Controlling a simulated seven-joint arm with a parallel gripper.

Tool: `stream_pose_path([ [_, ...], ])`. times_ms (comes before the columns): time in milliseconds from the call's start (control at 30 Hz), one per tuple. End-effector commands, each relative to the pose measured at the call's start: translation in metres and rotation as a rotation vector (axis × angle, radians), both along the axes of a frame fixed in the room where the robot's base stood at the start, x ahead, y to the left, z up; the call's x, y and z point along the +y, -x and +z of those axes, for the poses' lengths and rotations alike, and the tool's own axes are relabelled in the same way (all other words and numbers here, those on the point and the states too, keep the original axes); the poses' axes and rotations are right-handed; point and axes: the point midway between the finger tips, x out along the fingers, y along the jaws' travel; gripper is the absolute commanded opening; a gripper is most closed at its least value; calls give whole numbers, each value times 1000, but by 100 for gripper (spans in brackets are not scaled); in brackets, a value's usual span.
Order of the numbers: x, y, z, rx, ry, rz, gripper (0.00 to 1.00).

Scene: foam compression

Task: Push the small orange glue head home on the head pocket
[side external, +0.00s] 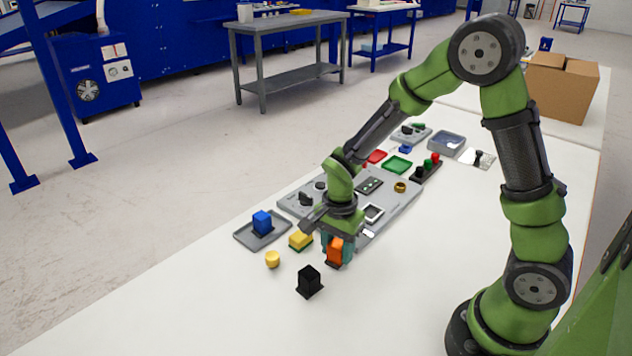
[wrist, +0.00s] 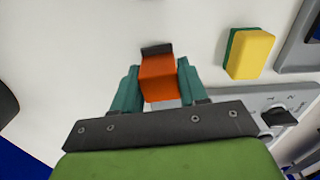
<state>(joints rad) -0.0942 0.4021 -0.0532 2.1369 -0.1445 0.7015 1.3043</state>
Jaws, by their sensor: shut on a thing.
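The small orange glue head (side external: 334,250) is between the teal fingers of my gripper (side external: 338,248), low over the white table near the front edge of the grey board. In the wrist view the orange glue head (wrist: 158,78) shows between both fingers of my gripper (wrist: 158,85), with a dark strip at its far end. My gripper is shut on it. I cannot tell whether the head touches the table. The head pocket cannot be made out for certain; the grey board (side external: 408,205) carries several fittings and is partly hidden behind my gripper.
A yellow and green sponge block (side external: 300,240), a yellow knob (side external: 272,259) and a black block (side external: 309,282) stand close by. A blue block (side external: 262,222) sits on a grey tray (side external: 245,240) at left. The table's front right is clear.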

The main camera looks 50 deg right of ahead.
Motion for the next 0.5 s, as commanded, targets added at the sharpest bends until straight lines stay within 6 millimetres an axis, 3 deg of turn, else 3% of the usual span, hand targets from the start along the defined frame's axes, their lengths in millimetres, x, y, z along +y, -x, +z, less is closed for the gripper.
stream_pose_path([
  [500,0,-1,27,-3,0,1,6],
])
